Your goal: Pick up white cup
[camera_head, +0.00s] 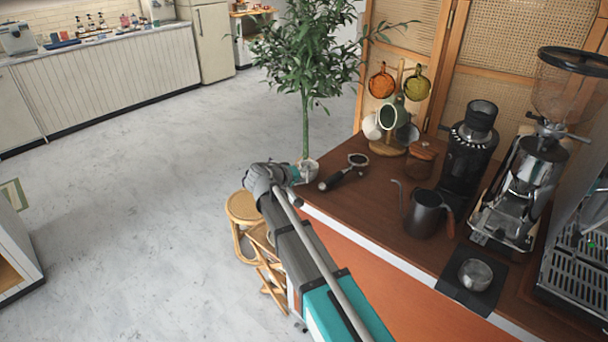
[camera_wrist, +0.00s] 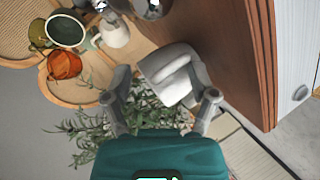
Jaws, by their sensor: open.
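A white cup (camera_wrist: 165,75) sits at the corner of the wooden counter in the wrist view, its rounded side and what looks like its handle showing. In the head view, it is a small white shape (camera_head: 309,172) at the counter's far left corner, partly hidden by my gripper (camera_head: 290,175). In the wrist view my gripper (camera_wrist: 166,92) is open, with one finger on each side of the cup. I cannot tell whether the fingers touch it. Another white cup (camera_head: 372,126) hangs on the mug stand and also shows in the wrist view (camera_wrist: 115,34).
The wooden counter (camera_head: 375,205) holds a portafilter (camera_head: 345,172), a mug stand (camera_head: 387,148) with coloured cups, a kettle (camera_head: 425,213), a grinder (camera_head: 468,150) and a small metal cup (camera_head: 475,274). A leafy plant (camera_head: 305,60) stands behind the corner. Wicker stools (camera_head: 243,208) stand below.

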